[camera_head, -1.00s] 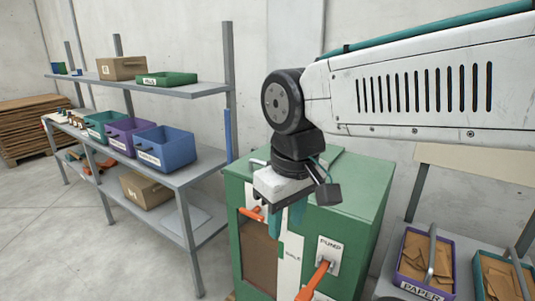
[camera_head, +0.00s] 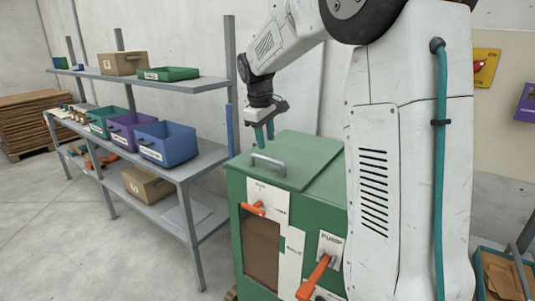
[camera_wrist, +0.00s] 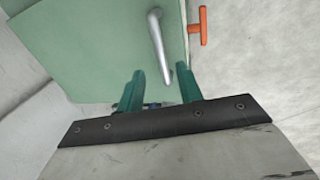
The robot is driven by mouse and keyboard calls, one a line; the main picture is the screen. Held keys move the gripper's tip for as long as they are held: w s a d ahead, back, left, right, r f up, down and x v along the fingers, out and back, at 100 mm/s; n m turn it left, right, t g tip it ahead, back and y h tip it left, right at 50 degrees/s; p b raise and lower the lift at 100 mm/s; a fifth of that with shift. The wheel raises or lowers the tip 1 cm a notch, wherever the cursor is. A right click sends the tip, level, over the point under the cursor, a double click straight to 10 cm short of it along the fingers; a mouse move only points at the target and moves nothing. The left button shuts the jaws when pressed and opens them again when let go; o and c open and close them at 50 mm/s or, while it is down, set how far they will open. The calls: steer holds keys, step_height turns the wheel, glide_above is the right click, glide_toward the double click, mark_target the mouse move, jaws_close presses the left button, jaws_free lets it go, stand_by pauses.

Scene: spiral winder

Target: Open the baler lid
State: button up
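The green baler (camera_head: 320,215) stands in the middle of the head view, partly hidden by my arm. Its lid (camera_head: 300,160) lies flat on top and looks closed. A grey bar handle (camera_head: 268,165) is on the lid; it also shows in the wrist view (camera_wrist: 157,45). My gripper (camera_head: 265,143) hangs above the lid, just behind the handle in the head view. Its teal fingers (camera_wrist: 160,92) are apart and nothing is between them. In the wrist view the handle's near end lies ahead of the gap between the fingers, apart from them.
An orange latch lever (camera_head: 254,208) and an orange pump lever (camera_head: 315,278) are on the baler's front. A grey shelf (camera_head: 205,160) with bins, including a blue bin (camera_head: 166,144), stands at the left. A box of cardboard pieces (camera_head: 505,278) is at the lower right.

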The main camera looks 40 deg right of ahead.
mark_target(268, 158)
steer(key=f, duration=0.4)
steer(key=d+f, duration=0.1)
steer(key=f, duration=0.1)
steer(key=shift+w, duration=0.15)
jaws_close()
steer(key=shift+r, duration=0.15)
